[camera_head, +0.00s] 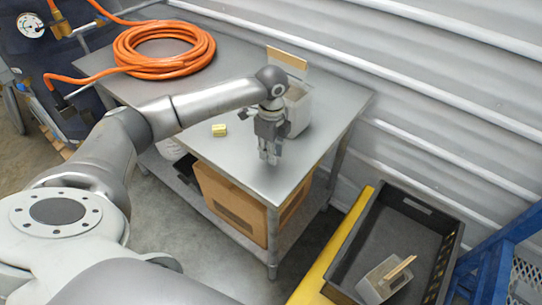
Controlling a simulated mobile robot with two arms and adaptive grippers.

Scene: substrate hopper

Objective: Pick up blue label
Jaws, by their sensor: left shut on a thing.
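My left gripper (269,158) points down over the front right part of the steel table (220,90). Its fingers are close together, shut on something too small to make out. I cannot make out a blue label anywhere in view. A small grey hopper box (299,112) with an upright tan flap (287,61) stands on the table just behind the gripper, partly hidden by it. A small yellow block (219,130) lies on the table to the left of the gripper. My right gripper is out of view.
A coiled orange hose (165,65) lies on the table's back left. A cardboard box (228,198) sits on the shelf below. At the right, a black crate (346,262) holds another grey box (377,284) with a tan flap. A ribbed wall closes the back.

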